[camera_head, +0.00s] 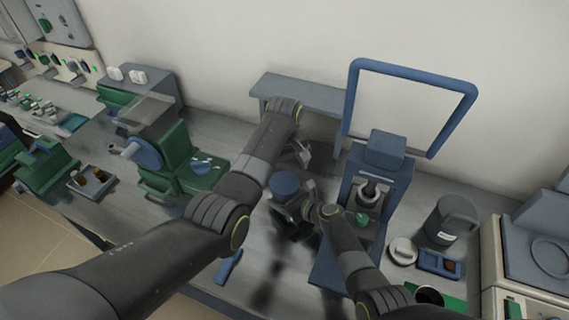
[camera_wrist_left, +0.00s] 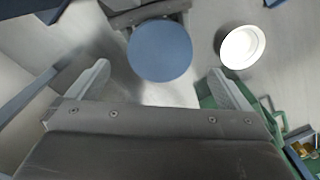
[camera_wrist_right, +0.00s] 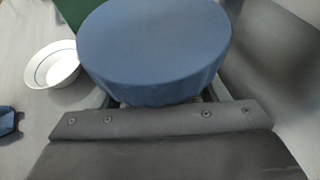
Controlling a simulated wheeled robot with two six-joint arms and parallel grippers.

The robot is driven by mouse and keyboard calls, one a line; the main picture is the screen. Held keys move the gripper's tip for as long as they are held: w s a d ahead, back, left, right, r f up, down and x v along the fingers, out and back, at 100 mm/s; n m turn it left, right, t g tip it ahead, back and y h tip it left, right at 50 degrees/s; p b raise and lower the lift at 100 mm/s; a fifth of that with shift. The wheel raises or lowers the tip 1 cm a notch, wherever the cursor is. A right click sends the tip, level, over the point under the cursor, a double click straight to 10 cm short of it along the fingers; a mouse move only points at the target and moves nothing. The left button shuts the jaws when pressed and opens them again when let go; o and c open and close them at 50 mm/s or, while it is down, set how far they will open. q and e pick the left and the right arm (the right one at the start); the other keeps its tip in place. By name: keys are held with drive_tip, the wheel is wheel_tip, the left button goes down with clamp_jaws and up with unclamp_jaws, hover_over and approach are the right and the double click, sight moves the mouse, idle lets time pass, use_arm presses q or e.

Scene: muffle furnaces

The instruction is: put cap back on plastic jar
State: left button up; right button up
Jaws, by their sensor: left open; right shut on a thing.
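A round blue cap (camera_head: 285,183) with a ribbed edge is at the middle of the bench. My right gripper (camera_head: 290,206) is shut at it, and the cap fills the top of the right wrist view (camera_wrist_right: 155,45). Any jar body below the cap is hidden, so I cannot tell whether the cap sits on a jar. My left gripper (camera_head: 302,152) is open and empty, behind and slightly right of the cap. In the left wrist view the cap (camera_wrist_left: 160,52) shows beyond the gap between the fingers, apart from them.
A white bowl (camera_wrist_left: 242,47) lies near the cap. A green machine (camera_head: 175,160) stands to the left and a blue press (camera_head: 380,170) to the right. A dark grey container (camera_head: 452,218) and a blue tray (camera_head: 438,264) are further right. My left arm crosses the bench.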

sight(284, 182)
use_arm(q)
wheel_tip(284, 182, up, 2)
drive_tip(key=n, duration=0.4)
drive_tip(key=shift+r, duration=0.15)
drive_tip(key=shift+f, duration=4.05)
drive_tip(key=c, duration=1)
drive_tip(key=shift+o, duration=0.2)
drive_tip(key=m, duration=0.6)
drive_tip(key=shift+m, duration=0.3)
